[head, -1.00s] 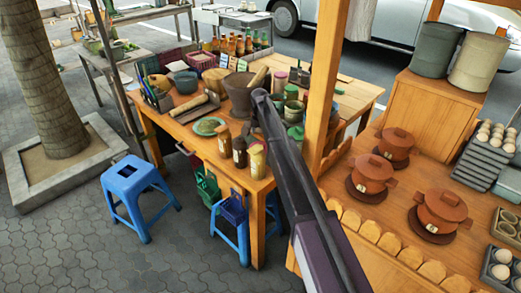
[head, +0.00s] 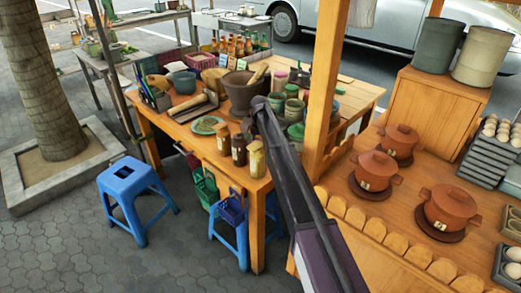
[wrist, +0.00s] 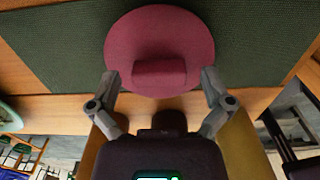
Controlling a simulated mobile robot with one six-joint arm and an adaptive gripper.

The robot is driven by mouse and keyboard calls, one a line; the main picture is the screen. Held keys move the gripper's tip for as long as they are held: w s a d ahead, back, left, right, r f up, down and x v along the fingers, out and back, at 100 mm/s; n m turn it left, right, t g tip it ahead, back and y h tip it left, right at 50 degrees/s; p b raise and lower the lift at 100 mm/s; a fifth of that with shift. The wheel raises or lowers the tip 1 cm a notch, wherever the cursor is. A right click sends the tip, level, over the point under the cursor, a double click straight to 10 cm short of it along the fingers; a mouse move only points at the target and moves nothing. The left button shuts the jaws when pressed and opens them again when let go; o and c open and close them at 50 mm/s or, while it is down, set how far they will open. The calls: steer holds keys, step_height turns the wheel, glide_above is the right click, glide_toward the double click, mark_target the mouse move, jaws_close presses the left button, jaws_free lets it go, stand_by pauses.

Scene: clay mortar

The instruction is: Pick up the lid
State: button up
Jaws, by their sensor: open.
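A reddish-pink round lid (wrist: 160,28) with a block-shaped handle (wrist: 160,72) shows at the top middle of the wrist view, in front of a dark green surface. My gripper (wrist: 160,84) is open, with one finger on each side of the handle end of the lid. I see no clear grip on it, and cannot tell whether either finger touches it. In the head view my arm crosses the middle of the picture; the gripper and this lid cannot be made out there.
A wooden table (head: 188,124) holds a mortar (head: 240,91), jars and tools. A wooden post (head: 323,90) rises beside my arm. A blue stool (head: 133,190) stands on the paving. A dark green surface (wrist: 262,45) fills much of the wrist view.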

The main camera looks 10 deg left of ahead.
stand_by(0.4)
steer(key=c, duration=1)
steer(key=shift+o, duration=0.2)
steer(key=shift+r, duration=0.2)
step_height(320, 180, up, 10)
steer(key=p, duration=1)
steer(key=shift+f, duration=0.2)
steer(key=shift+r, duration=0.1)
step_height(320, 180, up, 16)
steer(key=p, duration=1.6)
steer(key=shift+r+p, duration=0.25)
steer(key=shift+p, duration=0.15)
steer(key=shift+s, duration=0.1)
